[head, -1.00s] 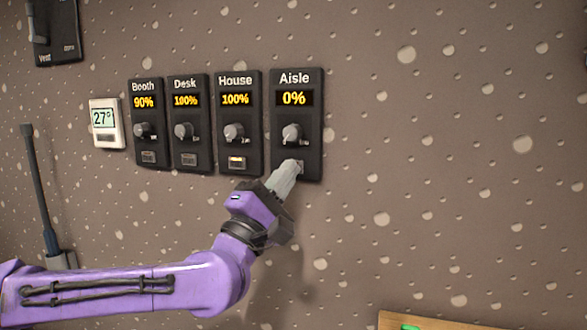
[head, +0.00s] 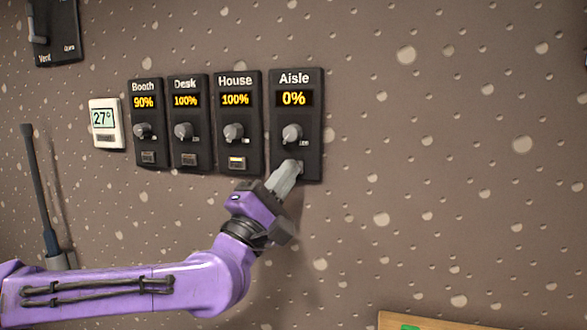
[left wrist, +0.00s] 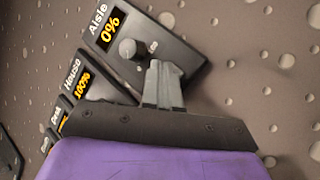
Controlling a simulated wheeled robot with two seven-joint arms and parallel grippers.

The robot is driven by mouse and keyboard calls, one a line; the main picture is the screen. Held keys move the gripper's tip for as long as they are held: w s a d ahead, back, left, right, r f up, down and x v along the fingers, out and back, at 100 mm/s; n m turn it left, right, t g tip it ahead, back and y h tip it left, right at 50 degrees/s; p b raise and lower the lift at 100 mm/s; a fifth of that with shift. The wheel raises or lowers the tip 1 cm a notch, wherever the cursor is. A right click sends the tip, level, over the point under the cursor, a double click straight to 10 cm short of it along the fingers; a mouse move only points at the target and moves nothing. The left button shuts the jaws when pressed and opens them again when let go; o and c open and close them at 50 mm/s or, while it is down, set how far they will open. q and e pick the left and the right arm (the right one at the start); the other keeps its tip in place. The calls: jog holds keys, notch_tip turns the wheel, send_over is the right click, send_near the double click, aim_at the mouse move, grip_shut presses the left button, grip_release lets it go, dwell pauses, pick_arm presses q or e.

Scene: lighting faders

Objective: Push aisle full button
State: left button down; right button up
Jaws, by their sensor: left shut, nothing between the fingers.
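The Aisle panel (head: 312,140) is a black wall unit at the right end of a row, with a display reading 0% and a grey knob (head: 292,133). Its button (head: 300,166) sits low on the panel and is mostly hidden behind my fingertips. My left gripper (head: 293,165) is shut and empty, its grey fingertips at the button; I cannot tell whether they touch it. In the left wrist view the Aisle panel (left wrist: 180,62) shows 0%, and the fingers (left wrist: 162,80) cover its lower part. My right gripper is not in view.
The House panel (head: 251,145) reads 100% with a lit button, Desk (head: 205,140) 100% and Booth (head: 158,135) 90%. A white thermostat (head: 106,138) reads 27°. A dark rod (head: 38,190) stands at the left. The wall right of Aisle is clear.

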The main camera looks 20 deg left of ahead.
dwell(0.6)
pick_arm(q)
jog(key=shift+w, duration=0.45)
jog(key=shift+s+b, duration=0.15)
jog(key=shift+b, duration=0.2)
jog(key=shift+s+f, duration=0.1)
jog(key=shift+s, duration=0.25)
jog(key=shift+s, duration=0.1)
jog(key=shift+s+a+b, duration=0.1)
jog(key=shift+s+b, duration=0.65)
jog(key=shift+s, duration=2.15)
